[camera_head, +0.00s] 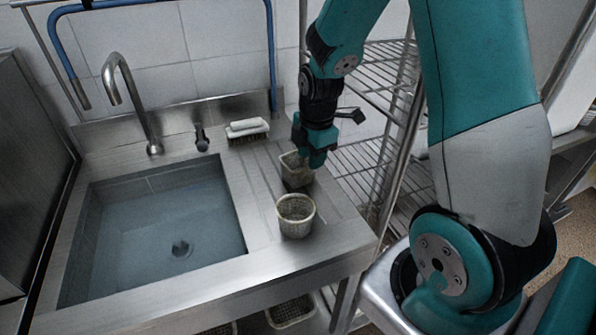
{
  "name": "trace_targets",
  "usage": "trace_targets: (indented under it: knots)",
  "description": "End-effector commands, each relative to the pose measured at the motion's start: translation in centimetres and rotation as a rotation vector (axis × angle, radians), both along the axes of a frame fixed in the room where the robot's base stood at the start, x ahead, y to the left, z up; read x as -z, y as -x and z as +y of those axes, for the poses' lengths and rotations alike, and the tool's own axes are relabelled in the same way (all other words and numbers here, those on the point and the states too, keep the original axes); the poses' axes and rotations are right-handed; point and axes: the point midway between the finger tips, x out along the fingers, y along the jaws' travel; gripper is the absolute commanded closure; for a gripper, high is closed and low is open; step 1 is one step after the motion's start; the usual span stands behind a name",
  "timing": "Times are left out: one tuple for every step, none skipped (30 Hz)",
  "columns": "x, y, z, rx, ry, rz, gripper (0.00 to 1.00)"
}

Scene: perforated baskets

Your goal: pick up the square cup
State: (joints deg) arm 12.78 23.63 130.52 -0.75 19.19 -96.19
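The square cup (294,178), a small perforated basket, stands on the ridged drainboard right of the sink. My gripper (310,158) points down at its right rim, and one fingertip covers the upper right part of the cup. The other finger is partly hidden, so I cannot tell whether the fingers are closed on the wall. A round perforated cup (296,222) stands upright in front of the square one, nearer the counter's front edge.
A wire rack (365,165) stands to the right. More baskets (290,312) sit below the counter.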

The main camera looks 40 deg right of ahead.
Motion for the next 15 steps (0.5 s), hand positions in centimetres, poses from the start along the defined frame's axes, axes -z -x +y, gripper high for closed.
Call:
trace_targets:
  knots:
    - [0.7,0.0,-0.1,-0.004,0.001,0.005,0.66]
    - [1.0,-0.1,-0.1,-0.005,0.001,0.004,0.66]
    - [1.4,-0.2,0.0,-0.005,0.001,0.004,0.66]
    - [1.7,-0.2,0.0,-0.005,0.000,0.004,0.66]
    - [2.0,-0.3,0.0,-0.005,0.000,0.004,0.66]
    - [2.3,-0.5,0.0,-0.006,0.000,0.003,0.66]
    - [2.6,-0.6,0.0,-0.006,0.000,0.004,0.66]
    - [3.0,-0.7,0.0,-0.006,-0.001,0.005,0.66]
    - [3.6,-0.9,0.0,-0.006,-0.001,0.005,0.66]
    - [4.0,-1.1,0.1,-0.006,-0.001,0.006,0.66]
    - [4.4,-1.2,0.1,-0.006,-0.001,0.005,0.66]
    - [5.0,-1.4,0.1,-0.006,-0.001,0.005,0.66]
    - [5.5,-1.4,0.1,-0.006,-0.001,0.005,0.66]
    - [5.8,-1.5,0.0,-0.006,-0.001,0.004,0.66]
    - [6.2,-1.5,0.0,-0.005,-0.001,0.004,0.66]
